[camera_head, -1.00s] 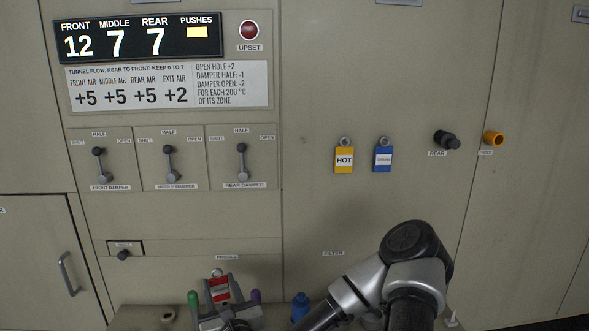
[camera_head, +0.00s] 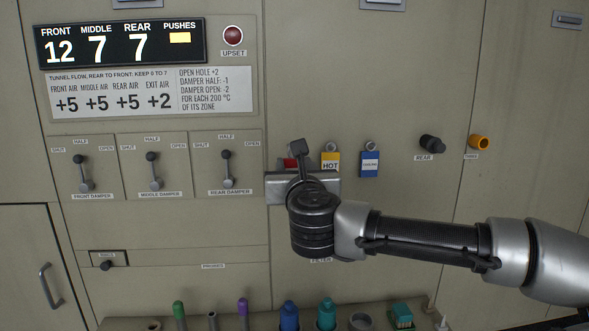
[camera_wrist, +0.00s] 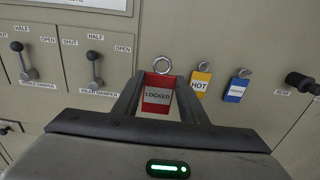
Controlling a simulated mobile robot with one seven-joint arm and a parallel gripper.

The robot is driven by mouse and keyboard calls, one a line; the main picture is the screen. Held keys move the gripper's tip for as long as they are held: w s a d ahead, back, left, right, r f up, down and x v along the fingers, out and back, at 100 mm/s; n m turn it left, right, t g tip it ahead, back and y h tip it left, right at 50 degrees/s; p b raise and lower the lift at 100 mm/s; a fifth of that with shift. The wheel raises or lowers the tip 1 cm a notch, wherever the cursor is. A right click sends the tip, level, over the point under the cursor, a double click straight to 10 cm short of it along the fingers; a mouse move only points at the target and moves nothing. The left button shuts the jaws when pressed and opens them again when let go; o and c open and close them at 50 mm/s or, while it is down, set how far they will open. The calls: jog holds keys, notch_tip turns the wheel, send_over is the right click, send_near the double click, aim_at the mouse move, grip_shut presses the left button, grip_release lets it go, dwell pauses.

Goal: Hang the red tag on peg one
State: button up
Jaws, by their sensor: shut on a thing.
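The red tag, reading "LOCKED" (camera_wrist: 157,98), is between the two fingers of my gripper (camera_wrist: 158,88) in the wrist view, upright with its ring (camera_wrist: 162,65) on top. In the head view only a bit of the red tag (camera_head: 290,162) shows behind my gripper (camera_head: 296,165), which is raised in front of the panel, left of the yellow "HOT" tag (camera_head: 330,160). The yellow tag and a blue tag (camera_head: 370,163) hang by rings on the panel. I cannot tell whether a peg lies behind the red tag's ring or whether the ring touches the panel.
Three damper levers, the nearest being the rear damper (camera_head: 227,170), are to the left. A black knob marked "REAR" (camera_head: 431,144) and an orange fitting (camera_head: 479,142) are to the right. Bottles and cups, including a blue one (camera_head: 289,315), stand on the ledge below.

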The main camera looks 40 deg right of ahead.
jog(key=shift+b+x, duration=0.4)
jog(key=shift+x, duration=0.9)
jog(key=shift+f+b+x, duration=0.15)
jog(key=shift+b+x, duration=0.05)
jog(key=shift+x, duration=1.25)
jog(key=shift+f+b+x, duration=0.2)
jog(key=shift+x, duration=1.25)
jog(key=shift+d, duration=0.1)
jog(key=shift+x, duration=0.9)
jog(key=shift+r, duration=0.1)
jog(key=shift+w, duration=0.1)
jog(key=shift+w+d+f+b, duration=0.25)
jog(key=shift+w+d+b, duration=0.1)
jog(key=shift+b, duration=0.1)
jog(key=shift+f, duration=0.2)
